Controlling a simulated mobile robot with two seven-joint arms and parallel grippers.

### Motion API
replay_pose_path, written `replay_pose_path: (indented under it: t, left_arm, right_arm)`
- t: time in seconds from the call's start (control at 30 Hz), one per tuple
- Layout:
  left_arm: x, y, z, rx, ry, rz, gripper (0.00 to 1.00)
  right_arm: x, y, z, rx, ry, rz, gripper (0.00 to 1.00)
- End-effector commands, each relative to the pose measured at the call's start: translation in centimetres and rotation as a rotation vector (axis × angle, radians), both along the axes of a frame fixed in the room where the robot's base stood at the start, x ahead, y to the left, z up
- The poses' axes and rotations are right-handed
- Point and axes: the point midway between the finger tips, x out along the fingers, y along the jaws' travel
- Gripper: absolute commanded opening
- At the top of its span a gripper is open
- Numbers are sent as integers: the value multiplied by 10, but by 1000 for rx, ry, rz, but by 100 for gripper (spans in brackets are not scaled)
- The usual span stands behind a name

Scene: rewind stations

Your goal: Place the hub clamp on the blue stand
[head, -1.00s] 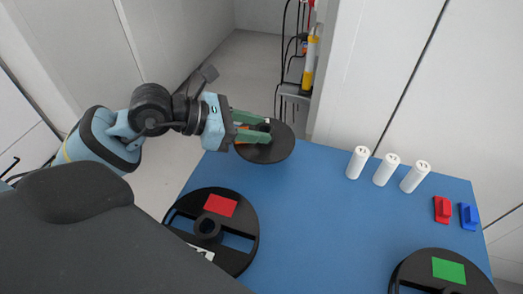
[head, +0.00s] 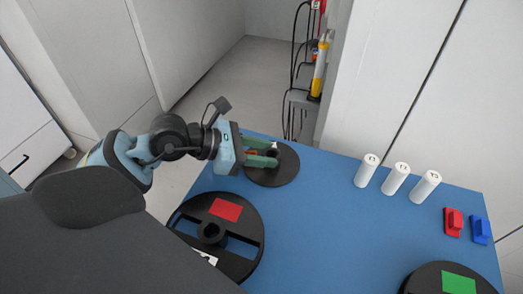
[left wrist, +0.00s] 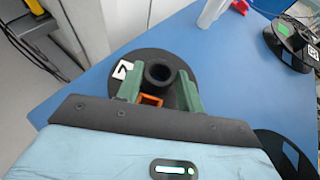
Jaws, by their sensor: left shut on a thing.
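A round black disc with a raised central tube (head: 284,176), which I take to be the hub clamp, is at the table's far left corner. My left gripper (head: 272,155) is shut on its tube, one green finger on each side. The left wrist view shows the disc (left wrist: 124,60) with a white label and an orange piece between the fingers. The disc is level and low over the table; I cannot tell whether it touches. A small blue block (head: 481,230), possibly the blue stand, is at the right edge. My right gripper is out of view.
A large black reel with a red patch (head: 246,262) lies at the near left. Another with a green patch (head: 430,272) is at the near right. Three white cylinders (head: 394,180) stand at the back; a red block (head: 453,222) sits beside the blue one. The blue table's middle (head: 330,225) is clear.

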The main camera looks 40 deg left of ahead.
Motion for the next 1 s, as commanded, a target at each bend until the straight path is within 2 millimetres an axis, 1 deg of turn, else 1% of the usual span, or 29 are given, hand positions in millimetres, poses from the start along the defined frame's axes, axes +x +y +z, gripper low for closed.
replay_pose_path:
  t: [0.1, 0.13, 0.27, 0.3, 0.53, 0.67, 0.77, 1.0]
  left_arm:
    - [0, 0, -3, -1, -1, 0, 5]
    - [0, 0, -4, 1, 1, 0, 40]
    - [0, 0, -3, 0, 0, 0, 57]
    - [0, 0, -3, 0, 0, 0, 59]
    - [0, 0, -3, 0, 0, 0, 59]
    - [0, 1, 3, 0, -2, 0, 59]
    - [-7, 7, 4, 2, 2, 2, 59]
    - [-29, 28, 18, 1, 4, 3, 59]
  right_arm:
    - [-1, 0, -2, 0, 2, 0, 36]
    - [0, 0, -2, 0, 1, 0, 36]
    - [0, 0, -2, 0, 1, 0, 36]
    - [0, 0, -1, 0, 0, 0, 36]
    - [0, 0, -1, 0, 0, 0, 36]
    - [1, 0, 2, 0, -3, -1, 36]
    - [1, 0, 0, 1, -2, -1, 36]
    - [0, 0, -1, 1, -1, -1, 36]
